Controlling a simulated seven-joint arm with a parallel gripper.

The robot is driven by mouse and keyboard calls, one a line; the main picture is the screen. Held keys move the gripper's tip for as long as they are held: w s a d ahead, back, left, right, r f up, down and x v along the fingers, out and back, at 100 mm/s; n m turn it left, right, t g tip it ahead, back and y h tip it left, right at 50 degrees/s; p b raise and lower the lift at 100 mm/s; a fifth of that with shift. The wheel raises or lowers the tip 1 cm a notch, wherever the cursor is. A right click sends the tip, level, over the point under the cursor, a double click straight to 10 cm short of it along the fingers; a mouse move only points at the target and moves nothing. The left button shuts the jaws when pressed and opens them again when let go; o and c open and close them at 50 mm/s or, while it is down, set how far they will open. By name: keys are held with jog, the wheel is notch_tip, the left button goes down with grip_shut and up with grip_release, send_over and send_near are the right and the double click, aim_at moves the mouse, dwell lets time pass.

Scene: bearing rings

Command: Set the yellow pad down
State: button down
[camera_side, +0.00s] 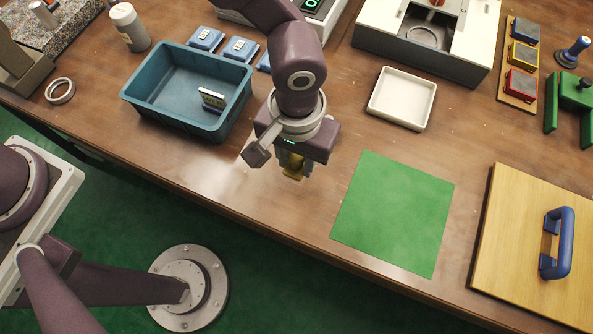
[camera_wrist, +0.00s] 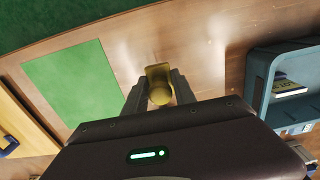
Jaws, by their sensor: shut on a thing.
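The yellow pad (camera_side: 293,174) is in my gripper (camera_side: 295,167), and its lower part shows below the fingers in the side view. In the wrist view the yellow pad (camera_wrist: 157,73) shows a flat yellow part and a rounded knob between the two dark fingers of my gripper (camera_wrist: 159,92). The fingers are shut on it. It is over bare wood between the blue bin and the green mat, near the table's front edge. I cannot tell its exact height above the wood. My fingers hide part of its sides.
A green mat (camera_side: 394,213) lies to the right, bare. A blue bin (camera_side: 180,116) with a small box (camera_side: 212,100) stands left. A white tray (camera_side: 402,97) is empty behind the mat. A board (camera_side: 519,250) with a blue handle (camera_side: 557,243) is far right. A rack (camera_side: 518,91) holds coloured blocks.

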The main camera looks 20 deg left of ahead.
aim_at(297, 173)
notch_tip(297, 173, down, 6)
jog(key=shift+r, duration=0.1)
jog(key=c, duration=1)
grip_release()
